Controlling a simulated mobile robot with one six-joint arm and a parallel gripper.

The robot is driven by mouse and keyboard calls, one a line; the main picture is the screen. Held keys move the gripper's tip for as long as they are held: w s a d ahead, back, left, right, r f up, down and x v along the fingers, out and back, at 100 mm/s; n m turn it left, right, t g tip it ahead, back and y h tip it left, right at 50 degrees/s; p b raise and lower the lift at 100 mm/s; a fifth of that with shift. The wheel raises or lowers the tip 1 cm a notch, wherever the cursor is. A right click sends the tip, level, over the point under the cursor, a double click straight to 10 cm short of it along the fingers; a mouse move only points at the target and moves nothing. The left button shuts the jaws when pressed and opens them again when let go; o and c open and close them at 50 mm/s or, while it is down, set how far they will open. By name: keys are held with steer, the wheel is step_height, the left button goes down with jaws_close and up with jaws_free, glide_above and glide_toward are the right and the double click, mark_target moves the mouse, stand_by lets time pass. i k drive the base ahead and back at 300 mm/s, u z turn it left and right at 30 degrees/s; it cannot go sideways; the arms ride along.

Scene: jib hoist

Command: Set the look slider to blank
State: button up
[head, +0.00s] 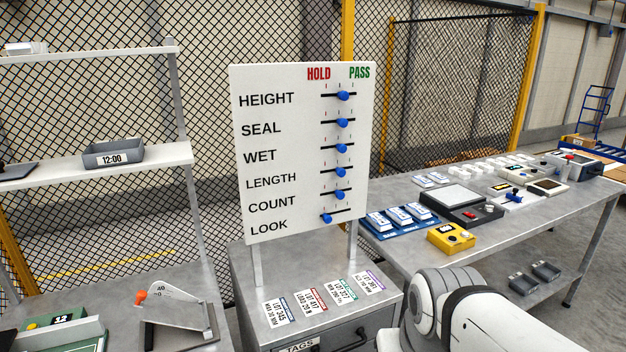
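The white board (290,150) stands upright on two posts, with rows labelled HEIGHT to LOOK and the headings HOLD and PASS. The look slider (326,218) is the blue knob on the lowest track, beside the word LOOK. It sits near the left end of its track, on the HOLD side. The knobs above it, such as the count slider (338,195) and the height slider (343,96), sit near the middle of their tracks. My gripper is not in view; only part of my white arm shows at the bottom right.
The board stands on a grey cabinet (340,289) with several lot tags on top. A long bench (400,187) to the right carries a yellow box (451,237) and other devices. A shelf with a grey clock tray (113,154) is at left. Mesh fencing is behind.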

mark_target(327, 218)
steer(key=k, duration=1.3)
steer(key=u, duration=0.15)
steer(key=i, duration=1.7)
steer(key=z, duration=0.55)
